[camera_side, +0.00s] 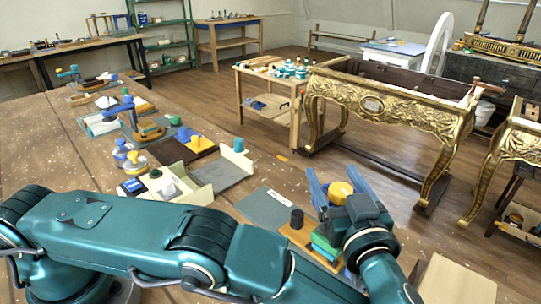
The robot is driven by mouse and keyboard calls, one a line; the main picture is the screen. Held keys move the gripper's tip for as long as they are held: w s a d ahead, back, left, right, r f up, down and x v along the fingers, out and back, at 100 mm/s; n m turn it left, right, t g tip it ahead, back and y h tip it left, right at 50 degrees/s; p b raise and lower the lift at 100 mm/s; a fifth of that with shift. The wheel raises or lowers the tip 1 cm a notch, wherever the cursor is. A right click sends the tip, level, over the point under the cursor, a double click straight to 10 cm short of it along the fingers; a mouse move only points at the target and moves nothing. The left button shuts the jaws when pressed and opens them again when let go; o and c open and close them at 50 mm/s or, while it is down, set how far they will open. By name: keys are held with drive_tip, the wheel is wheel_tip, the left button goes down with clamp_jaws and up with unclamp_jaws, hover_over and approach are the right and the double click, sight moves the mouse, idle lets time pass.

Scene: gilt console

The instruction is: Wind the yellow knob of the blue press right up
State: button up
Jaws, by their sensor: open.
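The yellow knob (340,191) shows at the right of the bench, seen from above. My gripper (333,176) is over it, with its two blue fingers spread apart, one on each side of the knob. I cannot tell whether either finger touches the knob. The press below it is mostly hidden by my gripper and wrist. A wooden base (291,233) with a black knob (297,217) and green blocks (322,246) shows just left of my wrist.
A grey mat (262,207) lies left of the wooden base. A cream tray (222,174) and another blue press-like tool (131,114) stand farther left. A pale board (455,280) lies at the lower right. Gilt console tables (385,110) stand beyond the bench.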

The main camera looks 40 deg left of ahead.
wheel_tip(320, 180, up, 4)
drive_tip(key=shift+r, duration=0.1)
drive_tip(key=s+a+r, duration=0.1)
drive_tip(key=a+r, duration=0.5)
drive_tip(key=a, duration=0.5)
drive_tip(key=shift+s+a+r, duration=0.2)
drive_tip(key=shift+a+r, duration=0.05)
drive_tip(key=shift+a, duration=0.05)
